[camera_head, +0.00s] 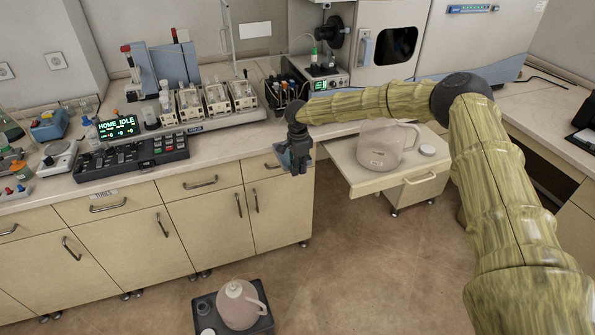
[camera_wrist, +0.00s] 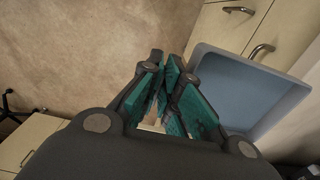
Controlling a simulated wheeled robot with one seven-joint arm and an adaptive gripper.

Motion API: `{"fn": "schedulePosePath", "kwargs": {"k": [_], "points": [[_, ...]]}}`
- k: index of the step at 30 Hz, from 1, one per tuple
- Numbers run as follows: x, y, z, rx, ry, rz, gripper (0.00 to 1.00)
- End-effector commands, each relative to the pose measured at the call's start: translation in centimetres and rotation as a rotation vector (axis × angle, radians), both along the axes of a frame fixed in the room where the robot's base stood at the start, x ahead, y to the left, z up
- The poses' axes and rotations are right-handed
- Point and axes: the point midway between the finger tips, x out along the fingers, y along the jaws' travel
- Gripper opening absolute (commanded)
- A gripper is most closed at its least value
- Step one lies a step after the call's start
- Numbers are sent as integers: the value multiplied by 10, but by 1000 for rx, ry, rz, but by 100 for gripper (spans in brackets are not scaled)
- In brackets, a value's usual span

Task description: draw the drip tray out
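A shallow blue-grey tray with a raised rim, which I take to be the drip tray (camera_wrist: 245,88), fills the right of the wrist view, beside the cabinet fronts. In the head view a small blue-grey part of it (camera_head: 282,152) seems to show at the bench's front edge, mostly hidden behind my gripper. My gripper (camera_head: 296,168) hangs downward there. In the wrist view my gripper (camera_wrist: 172,66) has its teal-padded fingers close together, overlapping the tray's left edge in the picture. I cannot tell whether the rim is between the fingers.
A pulled-out shelf (camera_head: 362,184) carrying a large jug (camera_head: 381,150) stands right of my gripper. A dark tray (camera_head: 262,325) with another jug (camera_head: 238,305) is on the floor. Cabinet handles (camera_wrist: 262,50) are close by. Open floor (camera_head: 350,270) lies in front.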

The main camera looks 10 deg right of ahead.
Motion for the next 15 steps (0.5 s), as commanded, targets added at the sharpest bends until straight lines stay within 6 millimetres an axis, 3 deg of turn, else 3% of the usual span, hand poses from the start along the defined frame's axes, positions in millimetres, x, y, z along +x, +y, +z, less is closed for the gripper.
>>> {"fn": "schedulePosePath", "kwargs": {"k": [15], "points": [[18,-9,-2,-1,-1,0,0]]}}
